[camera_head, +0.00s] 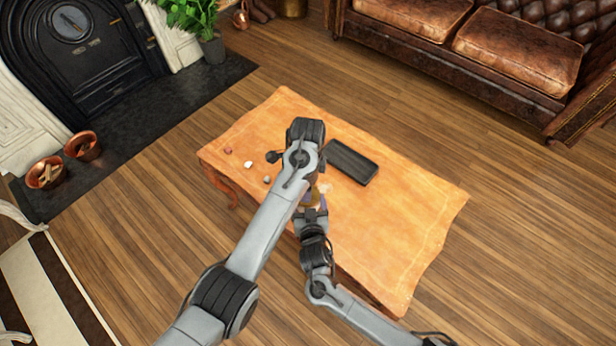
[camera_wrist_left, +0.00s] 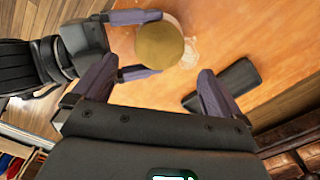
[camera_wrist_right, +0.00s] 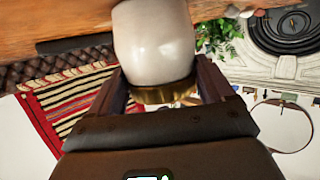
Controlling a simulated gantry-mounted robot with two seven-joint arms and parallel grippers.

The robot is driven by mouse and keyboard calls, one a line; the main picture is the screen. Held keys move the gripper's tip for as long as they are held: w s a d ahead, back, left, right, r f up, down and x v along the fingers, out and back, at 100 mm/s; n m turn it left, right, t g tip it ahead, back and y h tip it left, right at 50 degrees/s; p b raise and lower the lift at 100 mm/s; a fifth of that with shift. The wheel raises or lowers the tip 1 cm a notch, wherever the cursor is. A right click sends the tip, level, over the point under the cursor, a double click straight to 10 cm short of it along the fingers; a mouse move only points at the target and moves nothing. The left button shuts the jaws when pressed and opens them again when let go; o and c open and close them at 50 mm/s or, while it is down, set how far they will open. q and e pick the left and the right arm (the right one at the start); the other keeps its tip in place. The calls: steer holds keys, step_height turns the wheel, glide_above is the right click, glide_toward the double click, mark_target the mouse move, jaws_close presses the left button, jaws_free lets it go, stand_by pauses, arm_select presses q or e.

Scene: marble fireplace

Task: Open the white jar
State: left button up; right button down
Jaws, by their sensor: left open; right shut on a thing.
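The white jar (camera_wrist_right: 155,42) with its gold lid (camera_wrist_right: 165,93) fills the top middle of the right wrist view. My right gripper (camera_wrist_right: 160,75) is shut on it, with a finger on each side near the gold part; I cannot tell whether the fingers press lid or body. In the left wrist view the round gold lid (camera_wrist_left: 160,47) faces me between the right gripper's fingers. My left gripper (camera_wrist_left: 157,70) is open and empty, its fingertips apart and short of the lid. In the head view my left arm hides much of the jar (camera_head: 325,188).
The jar is over the orange wooden table (camera_head: 390,235). A long black box (camera_head: 351,161) lies beside it. Small red (camera_head: 228,150), white (camera_head: 248,164) and grey (camera_head: 267,180) objects sit on the table's left part. The table's right part is clear.

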arm_select(q)
steer(key=shift+r+m, duration=0.25)
steer(key=shift+m, duration=0.55)
steer(key=shift+f, duration=3.8)
steer(key=c, duration=1)
arm_select(e)
steer(key=shift+a, duration=0.1)
arm_select(q)
steer(key=n, duration=0.3)
steer(key=shift+n, duration=0.4)
arm_select(e)
steer(key=shift+s, duration=0.1)
arm_select(q)
steer(key=shift+w+r, duration=0.1)
steer(key=shift+r, duration=0.05)
arm_select(e)
steer(key=shift+a, duration=0.1)
